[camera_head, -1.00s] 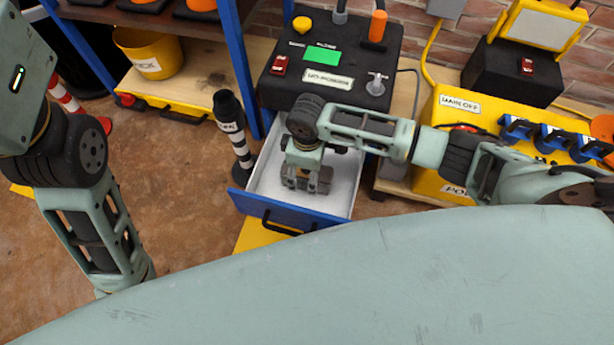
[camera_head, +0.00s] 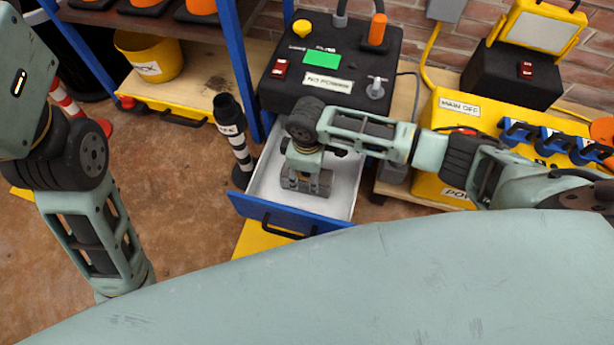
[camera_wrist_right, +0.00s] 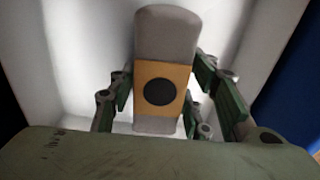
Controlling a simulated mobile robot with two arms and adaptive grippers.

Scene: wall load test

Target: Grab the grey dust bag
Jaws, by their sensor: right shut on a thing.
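The grey dust bag (camera_wrist_right: 165,35) shows in the right wrist view as a rounded grey block with a tan panel and a dark round hole. It is inside the open blue-fronted drawer (camera_head: 290,213), whose inside is white. My right gripper (camera_head: 306,183) reaches down into the drawer from above. In the right wrist view its fingers (camera_wrist_right: 168,105) stand on both sides of the bag and are shut on it. In the head view the gripper hides most of the bag. My left arm shows at the left, but its gripper is out of the picture.
A black machine (camera_head: 330,65) labelled "NO POWER" stands behind the drawer. A black and white post (camera_head: 237,138) stands close to the drawer's left side. A yellow box (camera_head: 455,115) is to the right. A shelf with a yellow bucket (camera_head: 148,57) is at the back left.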

